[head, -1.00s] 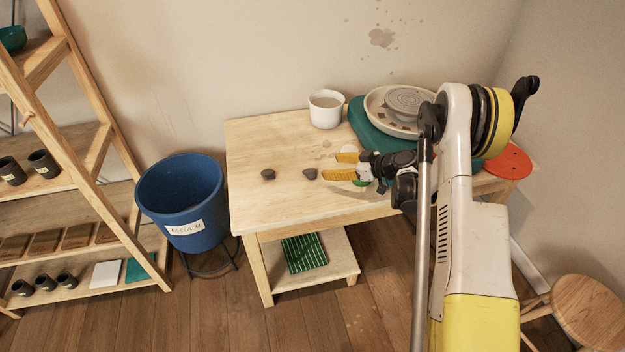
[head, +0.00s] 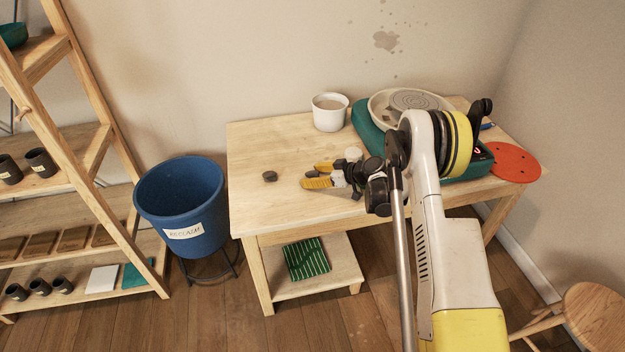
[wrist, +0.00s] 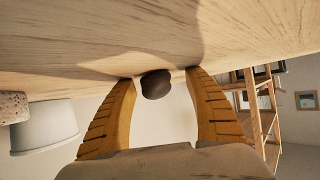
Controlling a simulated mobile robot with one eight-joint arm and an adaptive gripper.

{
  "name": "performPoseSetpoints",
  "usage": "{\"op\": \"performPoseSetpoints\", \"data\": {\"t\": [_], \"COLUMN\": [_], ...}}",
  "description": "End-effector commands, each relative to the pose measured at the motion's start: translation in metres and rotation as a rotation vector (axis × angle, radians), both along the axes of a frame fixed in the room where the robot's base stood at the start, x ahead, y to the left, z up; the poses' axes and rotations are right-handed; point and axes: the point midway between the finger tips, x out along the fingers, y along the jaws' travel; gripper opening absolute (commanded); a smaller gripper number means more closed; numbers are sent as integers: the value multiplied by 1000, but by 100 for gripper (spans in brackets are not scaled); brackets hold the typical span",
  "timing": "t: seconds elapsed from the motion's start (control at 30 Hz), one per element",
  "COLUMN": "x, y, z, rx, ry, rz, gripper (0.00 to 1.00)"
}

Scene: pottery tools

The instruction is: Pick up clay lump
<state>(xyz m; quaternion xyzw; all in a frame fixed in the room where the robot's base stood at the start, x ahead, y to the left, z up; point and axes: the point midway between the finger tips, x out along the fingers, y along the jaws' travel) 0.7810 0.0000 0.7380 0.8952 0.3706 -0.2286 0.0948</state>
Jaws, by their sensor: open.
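A small dark clay lump (head: 269,176) lies on the left part of the wooden table in the head view. My gripper (head: 312,175) is open, low over the table to the right of this lump, with its yellow fingers pointing left. In the wrist view, a dark lump (wrist: 156,84) shows in the gap between the open fingertips (wrist: 160,74), with no finger seen touching it. I cannot tell whether it is the same lump. A second lump seen earlier in the head view is not visible there now; my fingers cover that area.
A white cup (head: 330,112) and a teal pottery wheel (head: 370,122) stand at the table's back, with an orange disc (head: 500,162) at the right. A blue bucket (head: 180,205) stands left of the wooden table (head: 260,140). A wooden shelf (head: 85,165) is farther left.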

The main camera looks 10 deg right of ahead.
Motion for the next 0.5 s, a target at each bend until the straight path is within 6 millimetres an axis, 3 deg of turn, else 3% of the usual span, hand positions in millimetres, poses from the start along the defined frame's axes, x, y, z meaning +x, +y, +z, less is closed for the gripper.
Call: {"op": "performPoseSetpoints", "data": {"t": [0.13,0.3,0.33,0.5], "x": [0,0,0,0], "y": [0,0,0,0], "z": [1,1,1,1], "rx": [0,0,0,1], "ry": [0,0,0,-1], "rz": [0,0,0,0], "gripper": [62,11,7,7]}}
